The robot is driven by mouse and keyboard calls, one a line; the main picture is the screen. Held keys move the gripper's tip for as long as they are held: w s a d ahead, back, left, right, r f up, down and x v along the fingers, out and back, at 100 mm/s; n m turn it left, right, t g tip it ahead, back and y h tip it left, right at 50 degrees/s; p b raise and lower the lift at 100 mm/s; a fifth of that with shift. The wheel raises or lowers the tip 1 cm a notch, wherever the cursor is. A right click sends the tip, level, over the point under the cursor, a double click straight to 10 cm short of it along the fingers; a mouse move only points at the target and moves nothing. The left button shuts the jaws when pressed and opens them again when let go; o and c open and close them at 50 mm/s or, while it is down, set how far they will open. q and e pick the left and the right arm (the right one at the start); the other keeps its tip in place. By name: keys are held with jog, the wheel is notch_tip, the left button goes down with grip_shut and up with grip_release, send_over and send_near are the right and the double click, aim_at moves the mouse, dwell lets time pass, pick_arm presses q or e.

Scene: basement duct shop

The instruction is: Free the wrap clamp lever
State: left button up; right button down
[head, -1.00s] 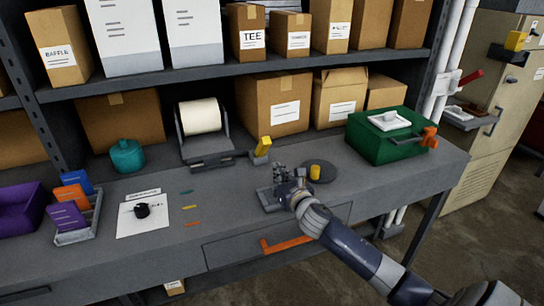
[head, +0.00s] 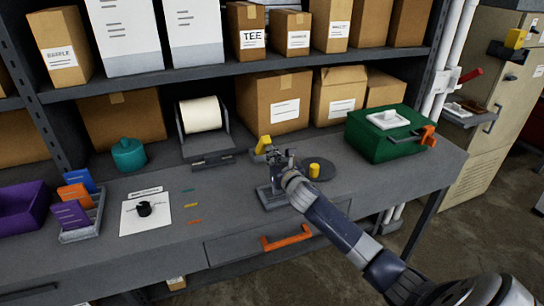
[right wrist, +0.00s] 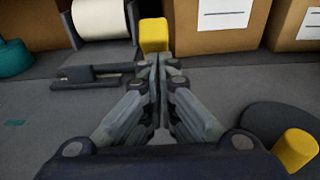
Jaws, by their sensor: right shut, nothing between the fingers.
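The yellow lever handle (head: 262,145) stands on the bench just right of the wrap roll holder. It also shows in the right wrist view (right wrist: 153,34), straight ahead of the fingertips. My right gripper (head: 281,155) is shut and empty, just in front of the handle and partly covering its lower part. In the right wrist view my closed fingertips (right wrist: 159,62) meet in front of the handle's base. I cannot tell whether they touch it. The white wrap roll (head: 200,114) sits in its dark holder (head: 207,149). My left gripper is not in view.
A grey plate (head: 271,199) lies below my right gripper. A dark disc with a yellow knob (head: 314,170) is to its right. A green case (head: 387,145) stands at the right. A teal pot (head: 129,154) is left of the holder, and cardboard boxes (head: 274,100) stand behind.

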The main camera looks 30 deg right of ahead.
jog(key=w+r+p, duration=0.1)
jog(key=w+r, duration=0.1)
jog(key=w+d+r+p, duration=0.1)
jog(key=w+r+p, duration=0.3)
jog(key=w, duration=0.1)
jog(key=shift+d+r, duration=0.35)
jog(key=shift+d, duration=0.05)
jog(key=shift+w+d+r, duration=0.1)
jog(key=shift+w+r, duration=0.05)
jog(key=shift+w, duration=0.4)
jog(key=shift+w+d+r, duration=0.1)
jog(key=shift+w, duration=0.45)
jog(key=shift+w+d+p, duration=0.2)
jog(key=shift+w+p, duration=0.15)
jog(key=shift+w, duration=0.35)
